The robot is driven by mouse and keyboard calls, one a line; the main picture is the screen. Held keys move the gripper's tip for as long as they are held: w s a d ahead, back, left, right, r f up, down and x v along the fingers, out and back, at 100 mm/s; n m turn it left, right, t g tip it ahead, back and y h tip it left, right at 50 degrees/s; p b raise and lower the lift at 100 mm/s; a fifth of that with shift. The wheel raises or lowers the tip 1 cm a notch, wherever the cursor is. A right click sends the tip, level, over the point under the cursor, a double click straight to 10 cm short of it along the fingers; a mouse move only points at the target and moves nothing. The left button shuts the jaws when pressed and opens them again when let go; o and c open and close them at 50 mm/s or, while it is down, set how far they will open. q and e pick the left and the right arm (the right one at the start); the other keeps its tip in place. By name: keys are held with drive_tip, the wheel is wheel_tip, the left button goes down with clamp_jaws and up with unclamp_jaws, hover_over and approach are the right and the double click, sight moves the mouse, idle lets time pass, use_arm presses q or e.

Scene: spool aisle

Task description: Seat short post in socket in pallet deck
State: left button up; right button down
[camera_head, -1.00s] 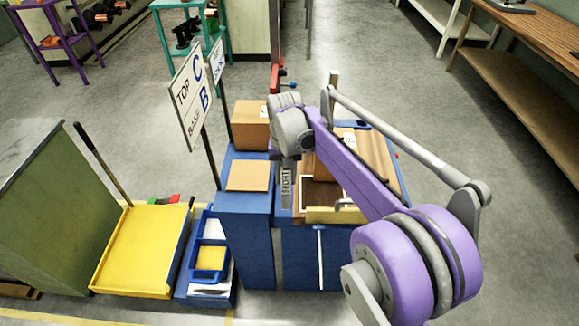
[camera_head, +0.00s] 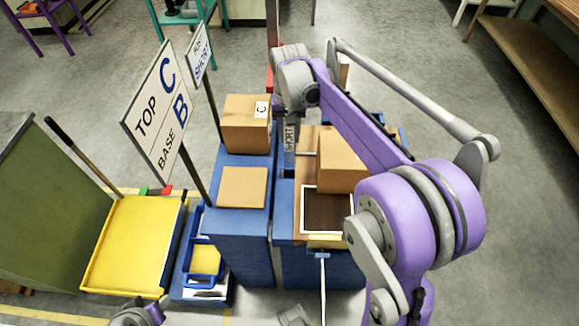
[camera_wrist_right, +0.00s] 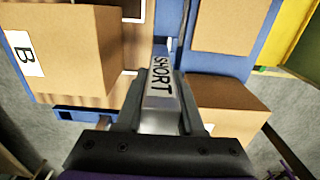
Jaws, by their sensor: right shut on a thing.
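My right gripper (camera_head: 288,112) is shut on the short post (camera_head: 289,136), a grey upright bar marked SHORT. The post also shows in the right wrist view (camera_wrist_right: 160,78), between the two dark fingers. It is at the left edge of the wooden pallet deck (camera_head: 308,172), to the right of box C. The socket cannot be made out, and I cannot tell whether the post's lower end touches the deck.
Box B (camera_wrist_right: 75,55) stands on the deck near a dark white-edged square (camera_head: 327,211). Box C (camera_head: 246,125) and a flat brown box (camera_head: 242,187) sit on the blue stand (camera_head: 240,232) to the left. Signs (camera_head: 160,112) on poles rise there. A yellow-topped cart (camera_head: 132,245) is farther left.

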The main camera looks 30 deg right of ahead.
sight(289, 155)
drive_tip(key=f, duration=0.4)
drive_tip(key=shift+s+a+f, duration=0.15)
drive_tip(key=shift+s+f, duration=0.05)
drive_tip(key=shift+f, duration=0.15)
drive_tip(key=shift+f+b, duration=0.4)
drive_tip(key=shift+f, duration=1.85)
drive_tip(key=c, duration=0.5)
unclamp_jaws()
drive_tip(key=shift+r, duration=0.1)
